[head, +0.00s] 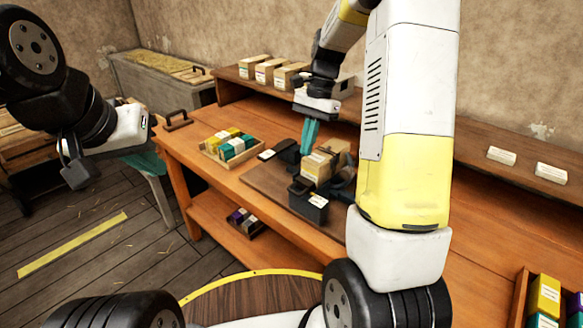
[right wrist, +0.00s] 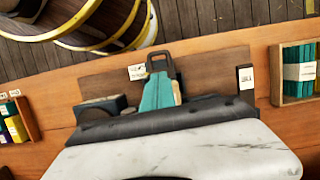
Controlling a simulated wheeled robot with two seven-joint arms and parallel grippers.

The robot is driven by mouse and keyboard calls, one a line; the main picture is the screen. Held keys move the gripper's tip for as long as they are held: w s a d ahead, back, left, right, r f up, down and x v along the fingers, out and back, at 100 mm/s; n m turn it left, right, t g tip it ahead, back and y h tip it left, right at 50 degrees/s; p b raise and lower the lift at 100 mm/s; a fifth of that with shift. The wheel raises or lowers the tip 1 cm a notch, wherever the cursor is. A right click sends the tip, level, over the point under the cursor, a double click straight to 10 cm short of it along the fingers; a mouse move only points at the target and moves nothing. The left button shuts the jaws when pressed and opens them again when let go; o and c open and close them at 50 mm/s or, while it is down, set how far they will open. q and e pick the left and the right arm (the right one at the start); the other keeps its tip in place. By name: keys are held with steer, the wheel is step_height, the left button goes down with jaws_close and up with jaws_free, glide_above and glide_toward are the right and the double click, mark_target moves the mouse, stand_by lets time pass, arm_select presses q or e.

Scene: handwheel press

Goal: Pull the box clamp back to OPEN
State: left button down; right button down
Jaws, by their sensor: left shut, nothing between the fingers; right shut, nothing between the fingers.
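The press fixture stands on a dark board on the bench, with tan boxes (head: 318,166) in it. A black U-shaped handle (head: 299,186), which looks like the box clamp's, is at its near side; it also shows in the right wrist view (right wrist: 160,63). My right gripper (head: 309,136) is shut and empty, pointing down behind the boxes. In the right wrist view its teal fingers (right wrist: 160,93) overlap the handle's lower part; I cannot tell whether they touch. My left gripper (head: 150,163) is shut and empty, off the bench's left end. The clamp's labels are too small to read.
A crate of coloured boxes (head: 205,150) stands left of the fixture, another crate (head: 520,300) at the front right. A raised back shelf (head: 230,74) carries tan boxes. My right arm hides part of the bench right of the fixture.

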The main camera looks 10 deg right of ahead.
mark_target(299, 178)
steer(key=x, duration=1)
steer(key=shift+w, duration=0.1)
